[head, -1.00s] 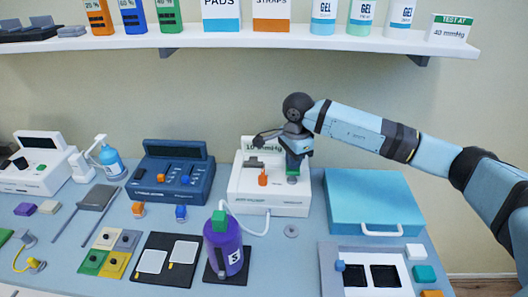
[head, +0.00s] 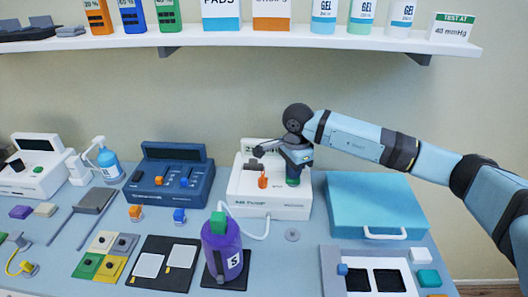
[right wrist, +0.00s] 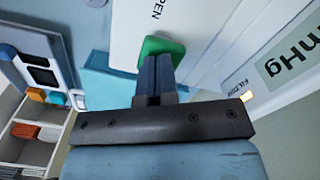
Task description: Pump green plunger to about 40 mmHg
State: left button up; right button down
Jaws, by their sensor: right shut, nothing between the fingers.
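The white pump unit (head: 245,203) stands on the table near the middle in the head view. Its green plunger (head: 293,182) is at the right of its top, low against the housing. My right gripper (head: 296,166) is directly above the plunger with its fingers shut and nothing between them. In the right wrist view the shut fingers (right wrist: 157,66) overlap the green plunger (right wrist: 160,46) and appear to touch it. The pump's display is mostly hidden behind my gripper, so its reading cannot be told. A "mmHg" label (right wrist: 285,65) shows large in the wrist view. My left gripper is not in view.
An orange knob (head: 263,180) stands left of the plunger. A purple bottle (head: 222,250) with a hose stands in front. A blue case (head: 375,200) is to the right. A "TEST AT 40 mmHg" card (head: 452,28) stands on the shelf (head: 300,38) above.

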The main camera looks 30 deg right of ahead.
jog(key=shift+r+p, duration=1.1)
jog(key=shift+r, duration=1.35)
jog(key=shift+f, duration=0.2)
jog(key=shift+f+b, duration=2)
jog(key=shift+f, duration=0.5)
jog(key=shift+r+p, duration=1.35)
jog(key=shift+r, duration=1.35)
